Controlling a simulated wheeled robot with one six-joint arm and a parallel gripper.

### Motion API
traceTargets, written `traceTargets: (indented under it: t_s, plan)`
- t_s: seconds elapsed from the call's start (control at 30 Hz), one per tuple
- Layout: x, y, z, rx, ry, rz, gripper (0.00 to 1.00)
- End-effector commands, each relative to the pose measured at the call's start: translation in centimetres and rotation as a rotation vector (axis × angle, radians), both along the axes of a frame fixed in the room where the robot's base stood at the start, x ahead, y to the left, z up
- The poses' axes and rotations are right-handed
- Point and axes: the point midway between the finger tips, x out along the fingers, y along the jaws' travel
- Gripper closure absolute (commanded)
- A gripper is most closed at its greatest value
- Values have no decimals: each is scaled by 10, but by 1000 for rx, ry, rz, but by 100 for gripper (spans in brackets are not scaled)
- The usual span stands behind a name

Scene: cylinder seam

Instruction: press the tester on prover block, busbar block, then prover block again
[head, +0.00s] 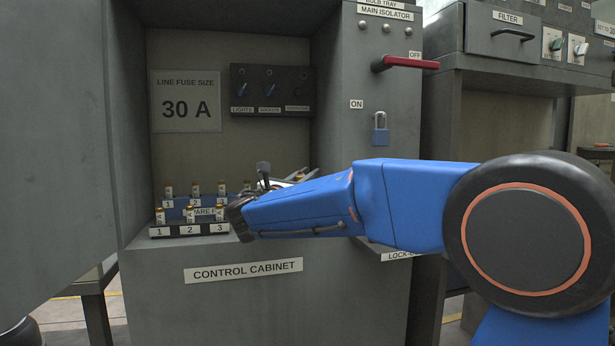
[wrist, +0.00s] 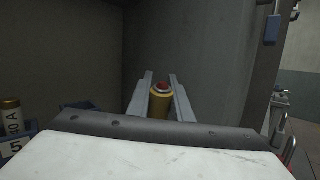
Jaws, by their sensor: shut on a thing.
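In the wrist view my gripper (wrist: 160,82) is shut on a yellow tester (wrist: 159,105) with a red top, held between the two grey fingers. A grey cabinet wall lies beyond it. In the head view my blue arm reaches across the front of the control cabinet (head: 160,290), and the wrist and forearm hide most of the gripper and the tester. I cannot pick out the prover block or the busbar block in either view, and no contact of the tester with a block shows.
A front rack (head: 165,234) numbered 1 to 3 and a blue spare fuse rack (head: 175,213) hold upright fuses, left of my wrist. The red isolator handle (head: 408,63) points right at OFF. A blue padlock (head: 380,136) hangs below ON. A switch panel (head: 272,90) is on the back wall.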

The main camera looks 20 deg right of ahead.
Motion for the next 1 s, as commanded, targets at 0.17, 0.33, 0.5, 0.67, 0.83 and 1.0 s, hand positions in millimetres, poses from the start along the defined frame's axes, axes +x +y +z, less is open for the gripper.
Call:
traceTargets:
  t_s: [0.17,0.33,0.5,0.67,0.83,1.0]
  plan:
    - [0,0,7,1,-1,-1,100]
    - [0,0,19,1,-1,0,100]
    - [0,0,30,1,-1,0,100]
    - [0,0,40,1,-1,0,100]
    - [0,0,51,1,-2,0,100]
    - [0,0,62,1,-1,0,100]
